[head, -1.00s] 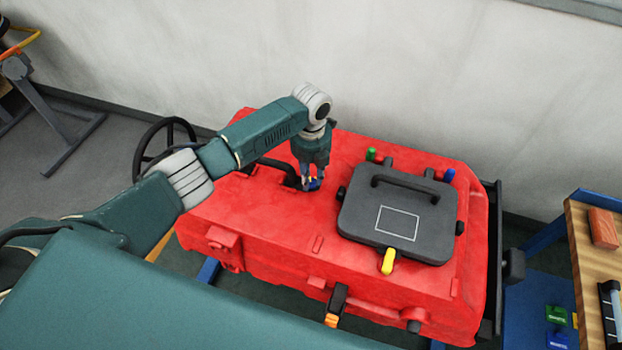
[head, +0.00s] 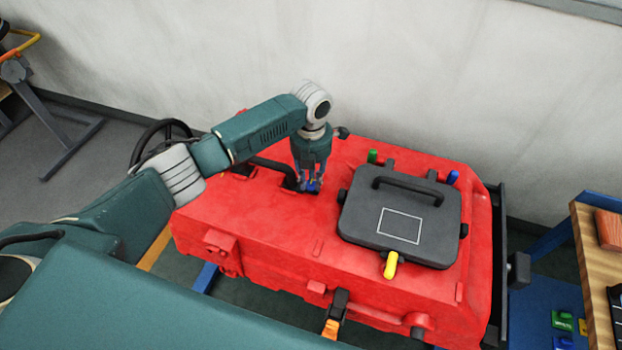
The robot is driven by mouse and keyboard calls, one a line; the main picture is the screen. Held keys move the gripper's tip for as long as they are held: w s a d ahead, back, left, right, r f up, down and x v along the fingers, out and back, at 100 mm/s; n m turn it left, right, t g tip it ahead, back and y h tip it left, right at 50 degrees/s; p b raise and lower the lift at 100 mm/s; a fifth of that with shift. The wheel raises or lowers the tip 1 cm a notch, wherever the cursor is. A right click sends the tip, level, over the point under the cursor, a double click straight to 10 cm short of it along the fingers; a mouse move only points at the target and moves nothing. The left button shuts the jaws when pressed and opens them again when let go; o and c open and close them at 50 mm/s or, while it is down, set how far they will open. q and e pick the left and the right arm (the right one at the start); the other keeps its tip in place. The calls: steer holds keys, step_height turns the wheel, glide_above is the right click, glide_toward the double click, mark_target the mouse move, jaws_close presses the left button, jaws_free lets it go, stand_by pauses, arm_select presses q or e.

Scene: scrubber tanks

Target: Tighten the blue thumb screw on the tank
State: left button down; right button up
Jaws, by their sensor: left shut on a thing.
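The red tank (head: 270,230) fills the middle of the head view. The blue thumb screw (head: 312,187) is on its top, left of the dark grey lid, and shows only in part between the fingers. My left gripper (head: 311,184) points down from above and is shut on the blue thumb screw. The fingers hide most of the screw and its seat. My right gripper is not in view.
The dark grey lid (head: 415,248) has a black handle (head: 408,187), with green, blue and yellow pieces around its edge. A black hose (head: 272,164) runs beside the screw. A wooden-topped bench (head: 592,250) stands at right.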

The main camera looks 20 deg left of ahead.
mark_target(311, 183)
arm_select(q)
steer(key=shift+w+r, duration=0.3)
steer(key=c, duration=1.6)
jaws_free()
steer(key=shift+o, duration=0.7)
steer(key=shift+s+f, duration=0.1)
steer(key=shift+s, duration=0.15)
step_height(311, 183, up, 12)
